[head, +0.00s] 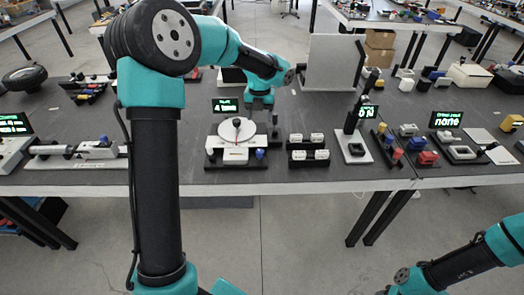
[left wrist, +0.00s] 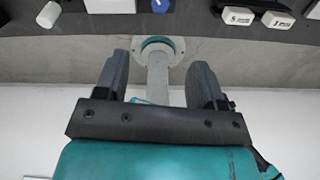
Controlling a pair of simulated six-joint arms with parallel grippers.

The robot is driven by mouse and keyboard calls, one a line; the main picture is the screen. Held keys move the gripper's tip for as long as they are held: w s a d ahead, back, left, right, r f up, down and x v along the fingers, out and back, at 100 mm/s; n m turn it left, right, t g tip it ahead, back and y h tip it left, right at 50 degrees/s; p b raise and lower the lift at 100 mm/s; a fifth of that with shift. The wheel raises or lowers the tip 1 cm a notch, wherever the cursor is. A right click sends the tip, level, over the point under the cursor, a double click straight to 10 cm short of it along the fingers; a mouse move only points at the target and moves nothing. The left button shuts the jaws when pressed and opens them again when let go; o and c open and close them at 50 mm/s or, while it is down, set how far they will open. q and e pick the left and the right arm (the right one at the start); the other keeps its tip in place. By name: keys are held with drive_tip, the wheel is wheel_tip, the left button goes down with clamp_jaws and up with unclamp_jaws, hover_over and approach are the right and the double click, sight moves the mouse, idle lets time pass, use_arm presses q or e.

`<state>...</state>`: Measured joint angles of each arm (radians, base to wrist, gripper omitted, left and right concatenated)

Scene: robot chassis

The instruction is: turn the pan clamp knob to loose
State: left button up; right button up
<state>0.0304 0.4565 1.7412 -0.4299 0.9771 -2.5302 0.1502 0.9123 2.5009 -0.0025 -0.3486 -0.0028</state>
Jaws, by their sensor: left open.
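A white balance with a round pan (head: 235,130) stands on a black base near the table's front edge. A small blue knob (head: 259,154) sits at its front right corner, likely the pan clamp knob; its setting is too small to read. The left wrist view shows the blue knob (left wrist: 161,5) at the top edge, cut off, beside the white front block (left wrist: 110,5). My left gripper (head: 262,112) is behind the pan in the head view, partly hard to make out. In the left wrist view its two fingers (left wrist: 160,78) are apart and empty. My right gripper is not visible.
A display (head: 226,105) with green text stands behind the pan. White weights (head: 308,147) sit in black racks to the right. A white device (head: 76,150) lies to the left and a lever device (head: 354,146) further right. The table's front edge (head: 310,186) is close.

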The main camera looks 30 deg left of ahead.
sight(260, 151)
use_arm(q)
drive_tip(key=shift+f, duration=0.1)
wheel_tip(260, 151, down, 17)
drive_tip(key=shift+f, duration=0.15)
idle(0.7)
drive_tip(key=c, duration=0.9)
